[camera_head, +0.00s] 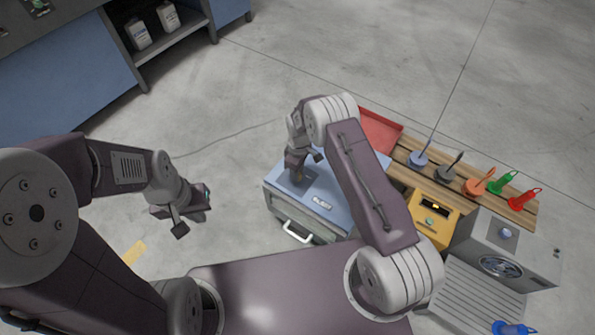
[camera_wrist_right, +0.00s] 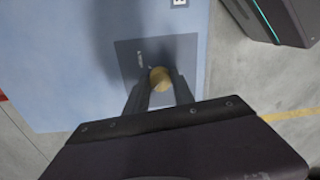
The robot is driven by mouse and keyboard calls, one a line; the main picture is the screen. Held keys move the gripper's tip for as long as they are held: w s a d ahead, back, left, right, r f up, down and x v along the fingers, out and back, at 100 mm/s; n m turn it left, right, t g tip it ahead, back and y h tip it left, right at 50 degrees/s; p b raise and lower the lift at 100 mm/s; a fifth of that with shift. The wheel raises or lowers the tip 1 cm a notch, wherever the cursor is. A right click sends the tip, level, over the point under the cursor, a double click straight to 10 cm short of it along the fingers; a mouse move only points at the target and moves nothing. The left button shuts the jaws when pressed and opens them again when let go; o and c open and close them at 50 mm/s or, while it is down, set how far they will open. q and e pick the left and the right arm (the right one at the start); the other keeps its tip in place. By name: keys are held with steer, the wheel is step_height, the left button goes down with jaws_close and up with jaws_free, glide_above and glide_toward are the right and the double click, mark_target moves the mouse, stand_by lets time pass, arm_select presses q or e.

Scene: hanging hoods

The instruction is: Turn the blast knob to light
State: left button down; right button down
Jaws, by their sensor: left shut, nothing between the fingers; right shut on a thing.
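A round tan-yellow knob (camera_wrist_right: 160,77) sits on a grey square plate (camera_wrist_right: 188,50) on the blue top of a box (camera_head: 325,205). My right gripper (camera_head: 298,174) reaches down onto that top. In the right wrist view its two fingers (camera_wrist_right: 160,90) are shut on the knob, one on each side. The knob is hidden behind the gripper in the head view. Small marks on the plate beside the knob are too small to read. My left gripper (camera_head: 188,222) is shut and empty, held left of the box; part of it also shows in the right wrist view (camera_wrist_right: 285,22).
The box has a white front handle (camera_head: 297,234). A red tray (camera_head: 379,130) lies behind it. A wooden rack (camera_head: 440,176) holds several coloured tools at the right. A yellow device (camera_head: 432,217) and a grey machine (camera_head: 503,255) stand nearby. Open floor lies to the left.

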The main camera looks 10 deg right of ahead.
steer(key=shift+n, duration=0.8)
steer(key=c, duration=1.1)
jaws_free()
steer(key=shift+o, duration=0.2)
steer(key=r+p, duration=0.2)
steer(key=r, duration=0.2)
steer(key=r+p, duration=0.2)
steer(key=r, duration=0.2)
steer(key=shift+w+r, duration=0.2)
steer(key=shift+r, duration=0.05)
steer(key=shift+d+r, duration=0.1)
steer(key=shift+r, duration=0.2)
